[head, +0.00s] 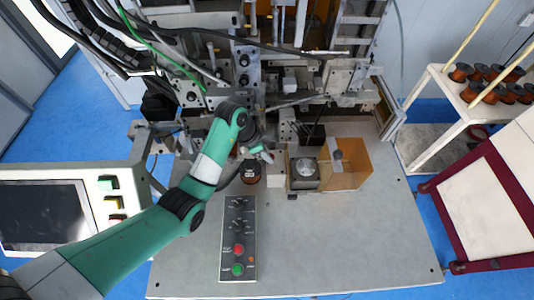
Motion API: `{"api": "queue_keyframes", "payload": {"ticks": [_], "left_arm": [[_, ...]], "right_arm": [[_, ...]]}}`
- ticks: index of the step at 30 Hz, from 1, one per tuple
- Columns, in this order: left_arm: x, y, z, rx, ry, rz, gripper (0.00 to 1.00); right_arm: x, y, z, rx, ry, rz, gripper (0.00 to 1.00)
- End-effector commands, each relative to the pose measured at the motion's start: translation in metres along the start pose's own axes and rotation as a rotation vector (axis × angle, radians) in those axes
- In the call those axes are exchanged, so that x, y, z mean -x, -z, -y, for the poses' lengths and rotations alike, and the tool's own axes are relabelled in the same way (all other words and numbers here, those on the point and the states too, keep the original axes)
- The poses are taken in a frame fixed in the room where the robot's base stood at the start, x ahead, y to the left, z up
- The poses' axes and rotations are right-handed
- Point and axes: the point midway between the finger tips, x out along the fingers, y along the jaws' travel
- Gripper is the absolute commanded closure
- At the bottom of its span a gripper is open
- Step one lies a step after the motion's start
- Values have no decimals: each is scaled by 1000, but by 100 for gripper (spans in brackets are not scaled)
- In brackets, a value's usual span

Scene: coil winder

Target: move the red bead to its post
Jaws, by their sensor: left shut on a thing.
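My left gripper (262,152) is at the end of the green and white arm, in front of the winder, in the head view. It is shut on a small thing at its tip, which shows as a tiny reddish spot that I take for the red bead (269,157). The bead is mostly hidden and too small to see clearly. I cannot make out its post among the machine parts. My right gripper is not in view.
A dark round spool (250,173) is just below the gripper. A grey block with a round dial (304,170) and an amber clear box (348,165) stand to the right. A button panel (238,240) is in front. The grey table (350,245) is clear at front right.

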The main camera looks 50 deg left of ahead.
Motion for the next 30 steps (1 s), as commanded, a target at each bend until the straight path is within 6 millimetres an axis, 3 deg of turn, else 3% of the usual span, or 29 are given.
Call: {"api": "queue_keyframes", "payload": {"ticks": [23, 24, 28, 30], "left_arm": [[-21, -9, 0, 0, 0, 0, 100], [-20, -8, 0, 0, 0, 0, 64], [-19, -8, 0, 0, 0, 0, 40], [-19, -8, 0, 0, 0, 0, 36]], "right_arm": [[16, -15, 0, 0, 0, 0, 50], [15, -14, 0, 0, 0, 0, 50], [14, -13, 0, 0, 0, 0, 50], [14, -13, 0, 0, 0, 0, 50]]}}
